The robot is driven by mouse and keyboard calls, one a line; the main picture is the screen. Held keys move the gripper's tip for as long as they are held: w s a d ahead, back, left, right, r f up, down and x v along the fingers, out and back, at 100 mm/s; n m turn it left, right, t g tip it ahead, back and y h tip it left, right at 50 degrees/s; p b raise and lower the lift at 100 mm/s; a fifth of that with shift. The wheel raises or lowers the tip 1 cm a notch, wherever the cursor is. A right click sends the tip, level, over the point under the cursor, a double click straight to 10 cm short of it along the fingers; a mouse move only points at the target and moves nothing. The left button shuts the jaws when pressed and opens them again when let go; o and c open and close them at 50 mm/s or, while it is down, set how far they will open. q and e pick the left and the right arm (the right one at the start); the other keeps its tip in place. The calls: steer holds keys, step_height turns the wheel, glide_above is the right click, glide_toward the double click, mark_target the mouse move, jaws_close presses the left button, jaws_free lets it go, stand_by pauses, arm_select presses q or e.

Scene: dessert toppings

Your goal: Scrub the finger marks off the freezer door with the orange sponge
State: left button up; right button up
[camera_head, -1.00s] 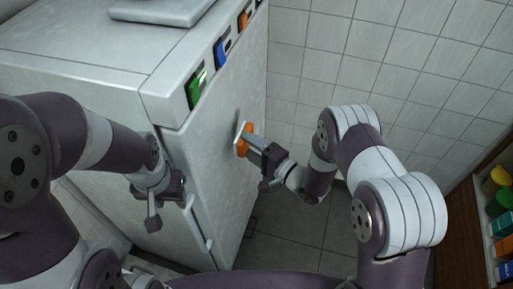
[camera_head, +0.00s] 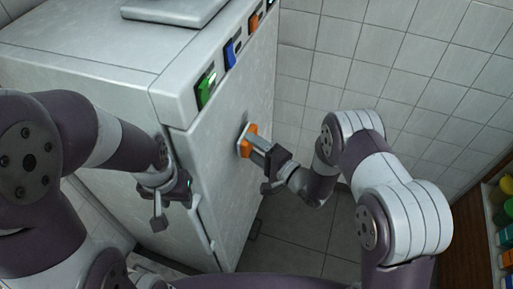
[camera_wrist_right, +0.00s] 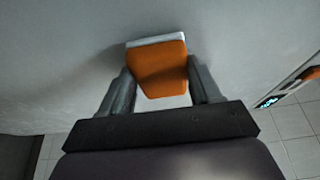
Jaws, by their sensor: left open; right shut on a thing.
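The orange sponge (camera_head: 247,141) has a pale backing and stands against the freezer door (camera_head: 225,165), in the upper part of its front face. My right gripper (camera_head: 257,145) is shut on the sponge. In the right wrist view the sponge (camera_wrist_right: 158,70) sits between the two fingers (camera_wrist_right: 160,88), its pale side toward the door; I cannot tell how firmly it touches. My left gripper (camera_head: 159,215) is open and empty, hanging in front of the freezer's left part. I cannot make out finger marks on the door.
A tiled wall (camera_head: 410,60) stands behind. A shelf with coloured containers (camera_head: 505,210) is at the right edge. Tiled floor (camera_head: 292,228) is clear between.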

steer(key=shift+w+a, duration=0.15)
steer(key=shift+a, duration=0.25)
steer(key=shift+w, duration=0.1)
